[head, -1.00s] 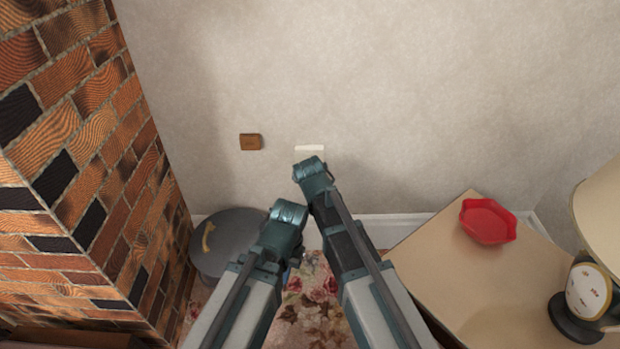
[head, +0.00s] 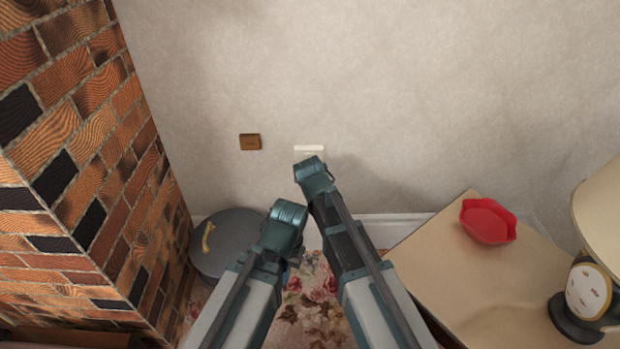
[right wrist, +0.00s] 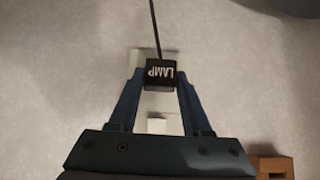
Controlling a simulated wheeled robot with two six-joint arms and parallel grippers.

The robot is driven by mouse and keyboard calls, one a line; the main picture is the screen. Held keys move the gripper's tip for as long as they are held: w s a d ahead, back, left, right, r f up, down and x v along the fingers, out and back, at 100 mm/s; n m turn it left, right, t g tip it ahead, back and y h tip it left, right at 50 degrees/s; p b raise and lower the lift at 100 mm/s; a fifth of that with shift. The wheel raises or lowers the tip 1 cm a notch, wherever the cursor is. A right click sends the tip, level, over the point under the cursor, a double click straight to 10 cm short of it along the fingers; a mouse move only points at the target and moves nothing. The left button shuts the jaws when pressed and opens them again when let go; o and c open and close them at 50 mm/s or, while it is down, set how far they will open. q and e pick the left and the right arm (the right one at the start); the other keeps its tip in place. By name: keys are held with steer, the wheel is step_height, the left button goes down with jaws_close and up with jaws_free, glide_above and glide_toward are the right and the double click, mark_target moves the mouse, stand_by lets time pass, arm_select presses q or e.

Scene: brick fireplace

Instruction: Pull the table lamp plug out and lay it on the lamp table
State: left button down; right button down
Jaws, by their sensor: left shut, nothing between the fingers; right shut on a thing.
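The black plug marked LAMP (right wrist: 160,74) is between the fingertips of my right gripper (right wrist: 161,82), with its dark cord running up out of the right wrist view. My right gripper (head: 308,163) is shut on it, in front of the wall just below the white socket plate (head: 309,149). The plate also shows between the fingers (right wrist: 157,125), apart from the plug in the picture; the depth gap is unclear. The head view hides the plug. My left gripper (head: 288,213) is shut and empty, lower left of the right one. The lamp table (head: 450,265) stands at right.
A red dish (head: 488,221) and the table lamp (head: 588,285) stand on the lamp table; its front-left part is clear. A brown wall block (head: 250,142) is left of the socket. A grey lidded bin (head: 225,240) stands beside the brick fireplace (head: 90,170).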

steer(key=shift+s, duration=0.1)
steer(key=s, duration=0.6)
stand_by(1.1)
arm_select(q)
steer(key=shift+w+d, duration=0.15)
steer(key=shift+w, duration=0.15)
arm_select(e)
steer(key=shift+s+a, duration=0.1)
stand_by(0.9)
